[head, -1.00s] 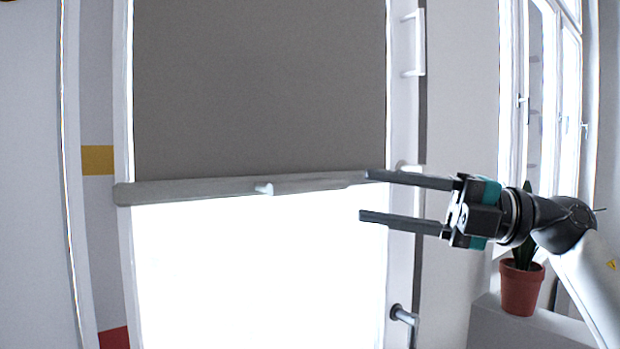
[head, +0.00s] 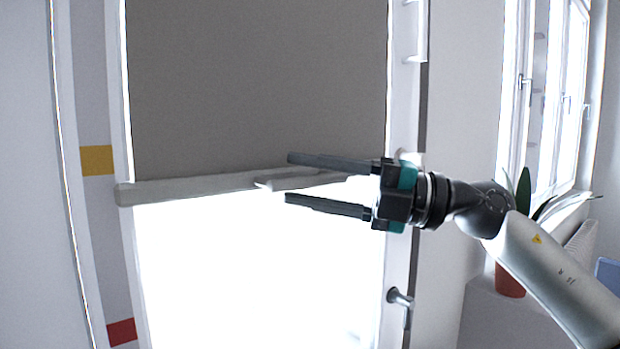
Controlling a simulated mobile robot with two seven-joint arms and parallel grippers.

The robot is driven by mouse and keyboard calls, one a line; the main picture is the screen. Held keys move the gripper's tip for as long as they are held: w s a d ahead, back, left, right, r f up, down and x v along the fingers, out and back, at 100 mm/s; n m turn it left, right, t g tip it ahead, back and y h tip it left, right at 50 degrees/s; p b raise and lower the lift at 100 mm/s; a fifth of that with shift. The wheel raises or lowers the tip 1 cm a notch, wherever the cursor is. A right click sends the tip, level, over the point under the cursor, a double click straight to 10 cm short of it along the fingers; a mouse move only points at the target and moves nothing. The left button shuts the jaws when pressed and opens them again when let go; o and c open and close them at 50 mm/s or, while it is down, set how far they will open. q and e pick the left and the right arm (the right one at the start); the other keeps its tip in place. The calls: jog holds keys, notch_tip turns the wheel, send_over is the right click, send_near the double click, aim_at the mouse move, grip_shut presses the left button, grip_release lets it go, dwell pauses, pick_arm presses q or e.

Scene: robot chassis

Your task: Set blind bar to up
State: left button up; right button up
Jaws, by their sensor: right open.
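The blind bar (head: 190,188) is a pale horizontal bar along the bottom edge of the grey blind (head: 255,85), about midway down the bright window or door pane. A small knob (head: 264,184) sticks out near the bar's middle. My right gripper (head: 288,178) reaches in from the right, its two dark fingers apart, one above and one below the bar's level. Its fingertips are just right of the knob in the picture. Nothing shows between the fingers but the bar behind; whether they touch it I cannot tell. My left gripper is out of view.
A door handle (head: 400,298) sits on the white frame at the lower right. A white pull handle (head: 416,32) is on the frame above. A potted plant (head: 509,281) stands at the right, partly behind my arm. The bright pane (head: 250,280) below the bar is clear.

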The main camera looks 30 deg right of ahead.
grip_shut()
dwell(0.3)
dwell(1.1)
